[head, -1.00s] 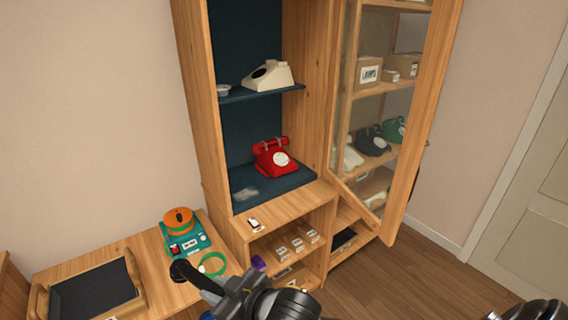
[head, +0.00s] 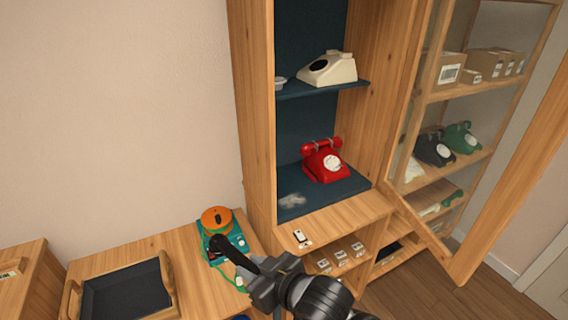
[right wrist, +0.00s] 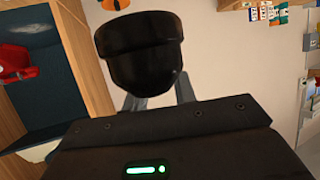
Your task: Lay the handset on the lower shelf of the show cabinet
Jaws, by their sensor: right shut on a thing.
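My right gripper (head: 262,282) is shut on a black handset (head: 222,246), held in front of the side table, left of the cabinet. In the right wrist view the handset (right wrist: 140,52) shows one rounded black end above the gripper (right wrist: 160,98); the fingers hide the rest. The show cabinet (head: 253,130) stands open. Its lower dark-blue shelf (head: 345,188) bears a red dial phone (head: 325,163) with its own red handset in place, and a pale, see-through patch (head: 292,201) at the left front. Its upper shelf (head: 325,87) bears a cream phone (head: 328,68) without a handset.
The glass door (head: 485,215) stands open at the right. On the side table (head: 180,245) are a teal device with an orange top (head: 216,219) and a dark tray (head: 125,297). A small white card (head: 300,237) lies on the ledge below the lower shelf.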

